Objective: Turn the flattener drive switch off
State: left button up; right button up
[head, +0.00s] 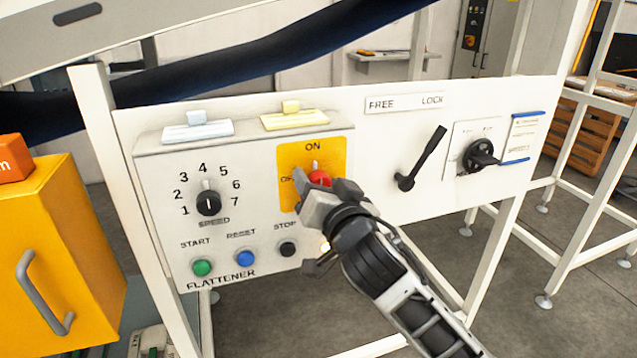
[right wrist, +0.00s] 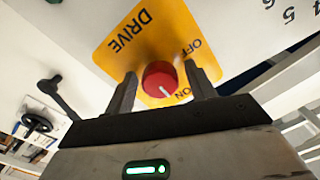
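The flattener drive switch is a red round knob (head: 320,178) on a yellow plate (head: 288,158) at the right of the control panel. ON stands above it; the OFF label on its left is partly covered. My right gripper (head: 312,190) is at the knob and hides part of it. In the right wrist view the red knob (right wrist: 159,78) lies between the two fingers of my right gripper (right wrist: 162,88), with narrow gaps at both sides. The gripper is open around it. The knob's white mark points towards ON. My left gripper is not in view.
The panel (head: 240,215) also holds a speed dial (head: 208,203), and green (head: 202,267), blue (head: 245,258) and black (head: 288,248) buttons. A black FREE/LOCK lever (head: 420,160) and a black rotary handle (head: 480,156) are to the right. A yellow cabinet (head: 60,240) stands at the left.

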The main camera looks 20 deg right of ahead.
jog(key=c, duration=0.8)
jog(key=shift+n, duration=0.4)
jog(key=n, duration=1.3)
jog(key=shift+n, duration=2)
